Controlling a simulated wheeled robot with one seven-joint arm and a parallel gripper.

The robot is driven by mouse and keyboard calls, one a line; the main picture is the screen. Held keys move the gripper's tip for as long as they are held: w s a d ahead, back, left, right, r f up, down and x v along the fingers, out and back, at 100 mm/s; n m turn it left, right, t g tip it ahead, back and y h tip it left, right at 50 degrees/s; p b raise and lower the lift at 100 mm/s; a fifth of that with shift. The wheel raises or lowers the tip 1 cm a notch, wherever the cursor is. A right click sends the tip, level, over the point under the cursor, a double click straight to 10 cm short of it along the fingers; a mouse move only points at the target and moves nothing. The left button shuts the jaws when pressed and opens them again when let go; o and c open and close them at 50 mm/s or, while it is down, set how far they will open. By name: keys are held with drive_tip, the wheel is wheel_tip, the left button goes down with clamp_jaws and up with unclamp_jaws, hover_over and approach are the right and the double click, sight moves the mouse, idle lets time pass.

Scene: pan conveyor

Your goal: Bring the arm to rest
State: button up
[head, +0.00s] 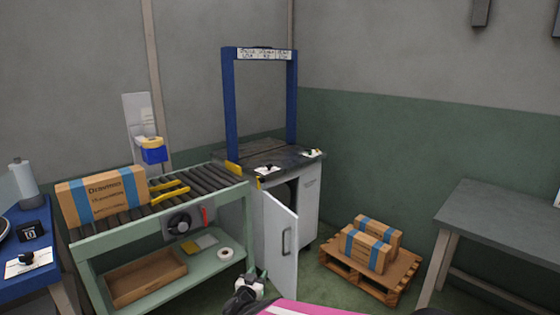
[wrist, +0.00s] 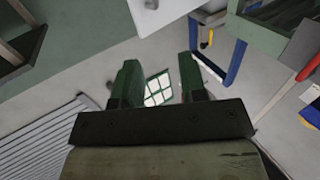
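My gripper (wrist: 159,60) shows in the wrist view with its two dark green fingers apart. It is open, and only background shows between the fingers, with nothing held. In the head view, a pink part of my arm with a white stripe crosses the bottom edge. A small white and black piece shows near it, and I cannot tell whether it belongs to my gripper.
A roller conveyor (head: 213,178) bears a cardboard box (head: 102,195) at the left. A blue frame (head: 229,110) stands over the white cabinet, whose door (head: 279,240) hangs open. A pallet (head: 400,284) with boxes and a grey table (head: 500,215) stand right.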

drive_tip(key=w+d+n+g+y, duration=0.4)
drive_tip(key=w+n+g+y, duration=0.2)
drive_tip(key=w+y, duration=0.35)
drive_tip(key=s+d+m+g+h, duration=0.1)
drive_tip(key=s+d+g, duration=0.4)
drive_tip(key=d, duration=0.6)
drive_tip(key=s+d+m+g+h, duration=0.1)
drive_tip(key=s+d+g, duration=0.4)
drive_tip(key=d, duration=0.7)
drive_tip(key=shift+g+h, duration=0.5)
drive_tip(key=shift+h, duration=0.35)
